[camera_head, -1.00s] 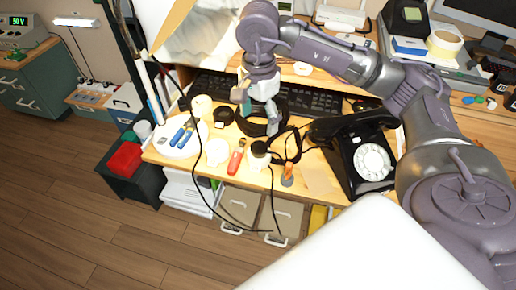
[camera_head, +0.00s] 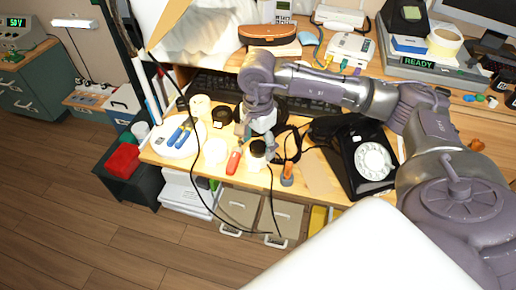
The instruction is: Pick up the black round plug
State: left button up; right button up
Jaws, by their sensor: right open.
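The black round plug (camera_head: 257,148) stands near the front edge of the wooden desk (camera_head: 320,187), with a pale lower part and a black cord running from it. My right gripper (camera_head: 255,138) is open, fingers pointing down, just behind and above the plug. One finger is at the plug's left and one at its right rear; I cannot tell whether they touch it. My left gripper is not in view.
A red-handled tool (camera_head: 233,162) lies just left of the plug. An orange-tipped tool (camera_head: 287,175) and a black dial phone (camera_head: 362,160) are to the right. A keyboard (camera_head: 310,106) is behind. Black cords hang over the front edge.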

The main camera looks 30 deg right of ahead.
jog(key=c, duration=1.1)
jog(key=shift+r, duration=0.1)
